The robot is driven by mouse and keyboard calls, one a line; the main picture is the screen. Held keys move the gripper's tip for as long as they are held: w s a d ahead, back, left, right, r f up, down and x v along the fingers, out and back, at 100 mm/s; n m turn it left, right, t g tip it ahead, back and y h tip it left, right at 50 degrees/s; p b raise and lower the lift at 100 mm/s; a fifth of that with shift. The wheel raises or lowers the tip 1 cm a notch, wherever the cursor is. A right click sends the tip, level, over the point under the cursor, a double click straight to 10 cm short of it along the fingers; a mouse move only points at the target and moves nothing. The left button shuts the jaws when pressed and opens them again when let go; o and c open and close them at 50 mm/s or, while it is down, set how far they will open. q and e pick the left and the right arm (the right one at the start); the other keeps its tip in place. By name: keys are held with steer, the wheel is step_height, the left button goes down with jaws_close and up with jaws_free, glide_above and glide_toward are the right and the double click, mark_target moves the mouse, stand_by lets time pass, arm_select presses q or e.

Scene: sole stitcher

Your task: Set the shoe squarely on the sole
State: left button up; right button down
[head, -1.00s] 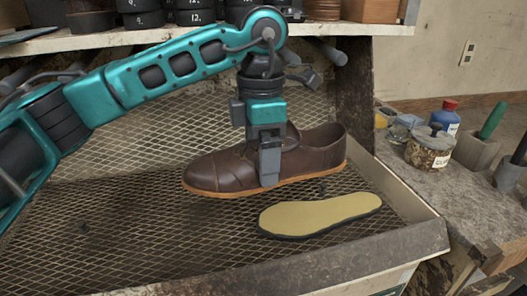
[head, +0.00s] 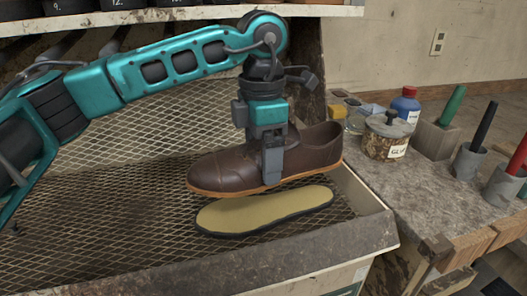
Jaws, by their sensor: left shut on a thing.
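A brown leather shoe (head: 225,170) with a tan edge is held by my left gripper (head: 272,165), which is shut on its middle from above. The shoe's toe points left and its heel is at the right. A tan sole (head: 265,208) with a dark rim lies on the mesh tray, in front of and below the shoe in the picture. My right gripper is not in view.
The mesh tray (head: 110,215) has a raised front rim and is bare at the left. On the bench at the right stand a glue jar (head: 388,135), a blue bottle with a red cap (head: 405,105) and several tools in grey holders. A shelf runs along the back.

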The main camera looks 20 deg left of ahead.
arm_select(q)
steer(key=shift+f+b, duration=0.35)
steer(key=shift+f, duration=0.25)
step_height(320, 180, down, 4)
steer(key=b, duration=0.3)
steer(key=shift+f+b, duration=0.5)
steer(key=shift+f, duration=0.35)
steer(key=shift+f+b, duration=0.3)
steer(key=shift+f, duration=0.25)
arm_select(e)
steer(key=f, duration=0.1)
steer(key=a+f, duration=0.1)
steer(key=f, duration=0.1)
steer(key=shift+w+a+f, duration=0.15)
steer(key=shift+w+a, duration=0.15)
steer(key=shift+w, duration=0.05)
arm_select(q)
steer(key=shift+f+b, duration=0.3)
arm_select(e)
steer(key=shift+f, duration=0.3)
arm_select(q)
steer(key=o, duration=1)
steer(key=shift+c, duration=0.2)
